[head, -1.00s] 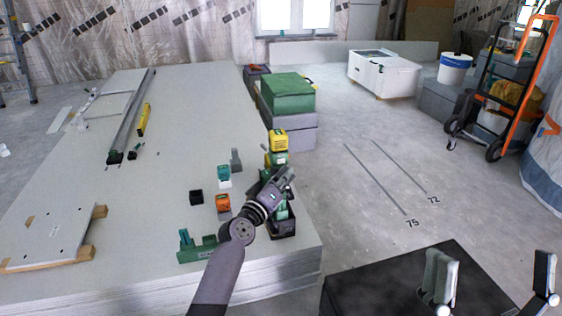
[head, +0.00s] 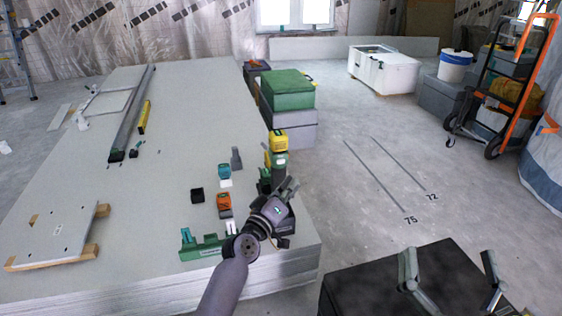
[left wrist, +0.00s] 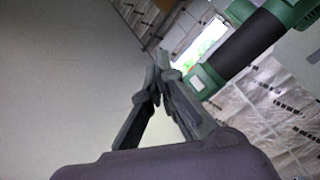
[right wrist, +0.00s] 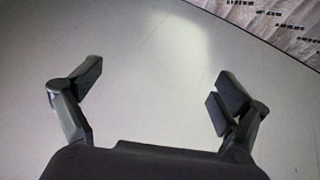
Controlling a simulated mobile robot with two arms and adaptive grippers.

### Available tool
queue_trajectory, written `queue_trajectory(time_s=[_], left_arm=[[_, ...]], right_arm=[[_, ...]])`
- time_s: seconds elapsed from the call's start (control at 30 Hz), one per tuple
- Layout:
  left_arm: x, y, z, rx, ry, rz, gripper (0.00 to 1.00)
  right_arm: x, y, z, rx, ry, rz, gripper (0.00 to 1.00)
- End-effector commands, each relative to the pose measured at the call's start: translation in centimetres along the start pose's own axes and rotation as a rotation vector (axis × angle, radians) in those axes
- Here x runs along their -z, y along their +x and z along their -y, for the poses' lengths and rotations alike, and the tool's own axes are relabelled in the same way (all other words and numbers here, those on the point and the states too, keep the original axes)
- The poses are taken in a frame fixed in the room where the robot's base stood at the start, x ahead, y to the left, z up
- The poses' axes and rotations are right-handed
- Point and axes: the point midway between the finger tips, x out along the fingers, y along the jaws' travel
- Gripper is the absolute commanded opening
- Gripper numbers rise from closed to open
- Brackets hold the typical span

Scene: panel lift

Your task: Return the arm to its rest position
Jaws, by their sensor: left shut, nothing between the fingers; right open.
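My left arm comes in from the bottom of the head view, over the near right part of the stack of boards. Its gripper (head: 288,188) is shut and empty, just in front of an upright green, black and yellow tool (head: 278,142). In the left wrist view its fingertips (left wrist: 158,80) meet with nothing between them. A green and black tool body (left wrist: 245,45) shows beside them; I cannot tell whether they touch. My right gripper (head: 448,258) is open and empty at the lower right; its spread fingers show in the right wrist view (right wrist: 160,92).
The board stack (head: 100,190) carries a green rack (head: 203,246), an orange block (head: 224,202), a teal block (head: 224,171) and a black block (head: 197,195). Green and grey boxes (head: 287,92) stand behind.

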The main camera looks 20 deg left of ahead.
Motion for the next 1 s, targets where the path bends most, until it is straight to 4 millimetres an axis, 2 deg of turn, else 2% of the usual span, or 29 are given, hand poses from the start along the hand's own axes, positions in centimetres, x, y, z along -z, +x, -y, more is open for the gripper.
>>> queue_trajectory(time_s=[0.17,0.53,0.67,0.77,0.87,1.0], left_arm=[[-0.1,-0.2,-0.2,0.0,0.0,-0.001,0.0],[-0.2,-0.3,-0.2,0.0,0.002,0.002,0.0],[-1.9,-1.6,0.0,0.009,0.048,0.065,0.0],[-5.0,-4.3,0.4,0.033,0.138,0.192,0.0],[-8.9,-8.7,1.4,0.08,0.26,0.37,0.0],[-13.2,-16.3,3.2,0.179,0.426,0.623,0.0]], right_arm=[[-0.7,0.0,-0.1,-0.002,-0.002,0.038,0.94],[-0.8,-0.1,-0.1,-0.002,-0.002,0.041,0.94],[-2.4,-0.4,-0.3,-0.006,-0.004,0.116,0.94],[-5.7,-1.4,-0.7,-0.014,-0.009,0.27,0.94],[-10.0,-3.6,-1.2,-0.027,-0.013,0.486,0.94],[-15.4,-8.5,-2.1,-0.048,-0.016,0.808,0.94]])
